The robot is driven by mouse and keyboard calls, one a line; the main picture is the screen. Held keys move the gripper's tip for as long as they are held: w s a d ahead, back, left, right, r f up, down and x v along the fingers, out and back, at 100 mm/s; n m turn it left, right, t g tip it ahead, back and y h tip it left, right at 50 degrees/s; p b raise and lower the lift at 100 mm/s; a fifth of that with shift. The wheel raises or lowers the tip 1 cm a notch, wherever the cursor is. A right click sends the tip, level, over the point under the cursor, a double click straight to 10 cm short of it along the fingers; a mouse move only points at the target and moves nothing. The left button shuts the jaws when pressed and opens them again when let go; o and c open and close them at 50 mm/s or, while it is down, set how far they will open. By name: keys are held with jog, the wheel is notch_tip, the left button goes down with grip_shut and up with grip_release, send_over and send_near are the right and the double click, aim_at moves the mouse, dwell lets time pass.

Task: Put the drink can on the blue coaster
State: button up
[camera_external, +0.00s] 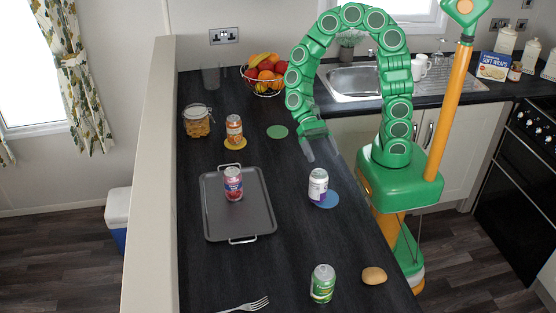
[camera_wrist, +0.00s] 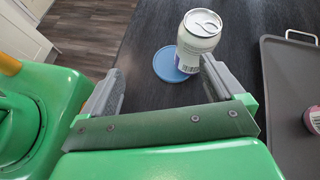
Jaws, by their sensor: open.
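A white and purple drink can (camera_external: 318,184) stands upright at the left edge of the blue coaster (camera_external: 332,200). It overlaps the coaster in both views; I cannot tell whether its base rests partly on it or beside it. In the wrist view the can (camera_wrist: 199,40) is just beyond the right finger, and the coaster (camera_wrist: 168,66) shows between the fingers, its right part hidden by the can. My gripper (camera_external: 320,152) is open and empty, fingers pointing down, farther back on the counter than the can and apart from it.
A dark tray (camera_external: 216,221) holds a red and purple can (camera_external: 233,184). An orange can (camera_external: 234,130) stands on an orange coaster (camera_external: 235,144). A green coaster (camera_external: 278,131) is bare. A green can (camera_external: 322,284), a bread roll (camera_external: 374,276) and a fork (camera_external: 248,304) are at the front.

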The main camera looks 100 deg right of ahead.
jog(key=s+d+r+n+h, duration=0.3)
jog(key=s+d+n+h, duration=0.2)
jog(key=s, duration=0.3)
jog(key=s+d+r+n+h, duration=0.3)
jog(key=s+d+n+h, duration=0.3)
jog(key=s+d+n, duration=0.1)
jog(key=shift+s+n+t+h, duration=0.3)
jog(key=shift+s+n, duration=0.5)
jog(key=shift+s, duration=0.45)
